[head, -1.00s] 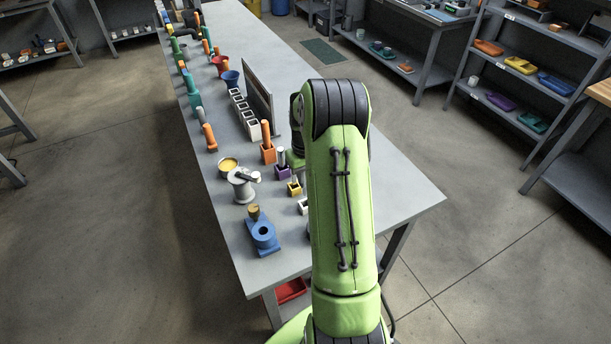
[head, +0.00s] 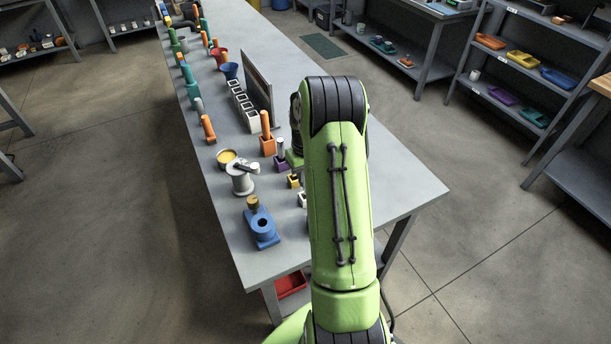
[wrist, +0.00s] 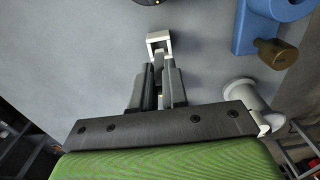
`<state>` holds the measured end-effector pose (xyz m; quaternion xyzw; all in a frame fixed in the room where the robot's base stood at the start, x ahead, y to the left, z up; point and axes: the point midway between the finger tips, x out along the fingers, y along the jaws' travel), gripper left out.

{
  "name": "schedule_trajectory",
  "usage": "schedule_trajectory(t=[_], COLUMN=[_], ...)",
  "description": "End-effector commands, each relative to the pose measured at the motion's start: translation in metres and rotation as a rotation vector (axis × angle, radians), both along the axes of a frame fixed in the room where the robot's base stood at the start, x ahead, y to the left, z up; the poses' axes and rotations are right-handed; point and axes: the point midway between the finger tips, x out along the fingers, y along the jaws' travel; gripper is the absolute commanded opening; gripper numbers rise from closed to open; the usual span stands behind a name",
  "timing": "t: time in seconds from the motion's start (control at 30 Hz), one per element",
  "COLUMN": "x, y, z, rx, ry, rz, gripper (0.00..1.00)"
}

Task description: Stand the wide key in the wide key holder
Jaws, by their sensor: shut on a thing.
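Most of this piece is hidden between the fingers. A small white square holder (wrist: 158,43) with a dark hollow lies just beyond the fingertips in that view; I take it for the wide key holder. Whether the held piece touches it I cannot tell. In the head view, a white holder (head: 302,198) is partly hidden by my green arm, which also hides my gripper.
Orange (head: 267,145), purple (head: 280,162) and yellow (head: 293,181) holders stand behind the white one. An upright panel (head: 258,90) rises farther back. The near right tabletop is clear.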

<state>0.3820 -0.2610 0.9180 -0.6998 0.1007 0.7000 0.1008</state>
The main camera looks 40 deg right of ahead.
Motion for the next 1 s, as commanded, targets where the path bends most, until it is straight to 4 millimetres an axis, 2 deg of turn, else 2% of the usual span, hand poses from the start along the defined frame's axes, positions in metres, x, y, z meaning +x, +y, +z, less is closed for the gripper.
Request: schedule_trajectory(t=[0.3,1.0], x=[0.0,0.0], y=[0.0,0.0], z=[-0.001,-0.03], rx=[0.0,0.0], ry=[0.0,0.0], rz=[-0.001,0.0], gripper=[0.0,0.0])
